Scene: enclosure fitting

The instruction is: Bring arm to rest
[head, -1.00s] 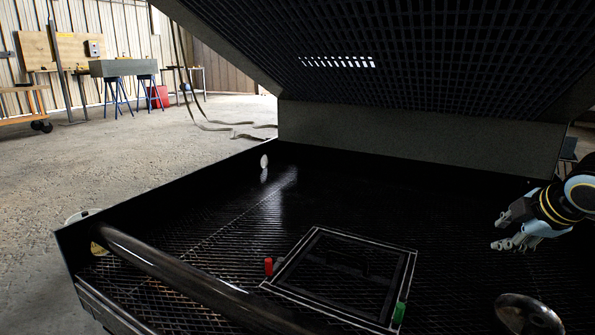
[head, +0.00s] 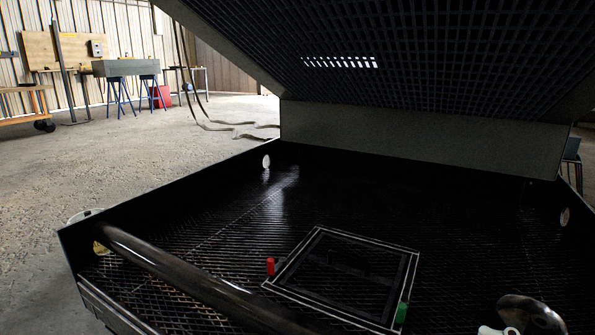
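Neither gripper can be made out in the head view. A small pale piece (head: 488,330) shows at the bottom edge on the right, beside a dark rounded part; it is cut off, and I cannot tell whether it belongs to my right arm. The enclosure stands open, with a dark mesh-like floor and a black side wall (head: 190,190). Its grid-lined lid (head: 420,60) slopes above. On the floor lies a square black frame with a pale outline (head: 345,237). A red peg (head: 270,267) stands at its left and a green block (head: 401,313) at its right corner.
A thick dark tube (head: 180,275) crosses the lower left. The dark rounded part (head: 530,313) is at lower right. The enclosure's back and right floor are clear.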

